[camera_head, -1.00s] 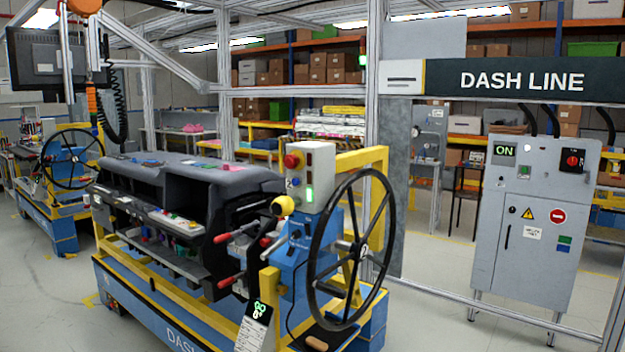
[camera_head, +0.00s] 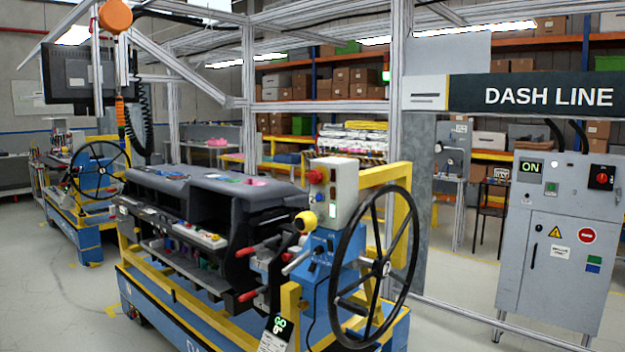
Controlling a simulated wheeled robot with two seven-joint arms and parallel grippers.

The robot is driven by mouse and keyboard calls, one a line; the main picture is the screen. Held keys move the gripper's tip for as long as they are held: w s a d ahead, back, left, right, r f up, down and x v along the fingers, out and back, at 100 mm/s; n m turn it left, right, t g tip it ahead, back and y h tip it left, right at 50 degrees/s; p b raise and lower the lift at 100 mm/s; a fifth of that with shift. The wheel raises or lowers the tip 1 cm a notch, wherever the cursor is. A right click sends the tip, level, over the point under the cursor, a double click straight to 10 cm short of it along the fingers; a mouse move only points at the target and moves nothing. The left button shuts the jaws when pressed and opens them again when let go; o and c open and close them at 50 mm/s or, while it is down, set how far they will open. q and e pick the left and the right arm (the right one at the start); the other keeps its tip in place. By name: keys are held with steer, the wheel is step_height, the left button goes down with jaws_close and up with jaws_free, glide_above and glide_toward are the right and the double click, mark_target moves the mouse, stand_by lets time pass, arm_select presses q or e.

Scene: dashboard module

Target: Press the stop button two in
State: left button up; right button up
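A red round button (camera_head: 316,176) sits on the upper left face of a grey control box (camera_head: 343,190) on the nearer dash cart. Small lights or buttons show on the box's other face. A yellow ball-shaped knob (camera_head: 305,220) is just below and left of the box. A large black handwheel (camera_head: 349,247) stands in front and to the right of the box. Neither of my grippers is in view. Any number on the box is too small to read clearly.
The blue and yellow cart carries a dark dashboard (camera_head: 210,193). A second cart with a handwheel (camera_head: 98,168) stands back left. A grey cabinet (camera_head: 560,240) marked ON, with a red switch, stands at the right. Grey floor is open at the front left.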

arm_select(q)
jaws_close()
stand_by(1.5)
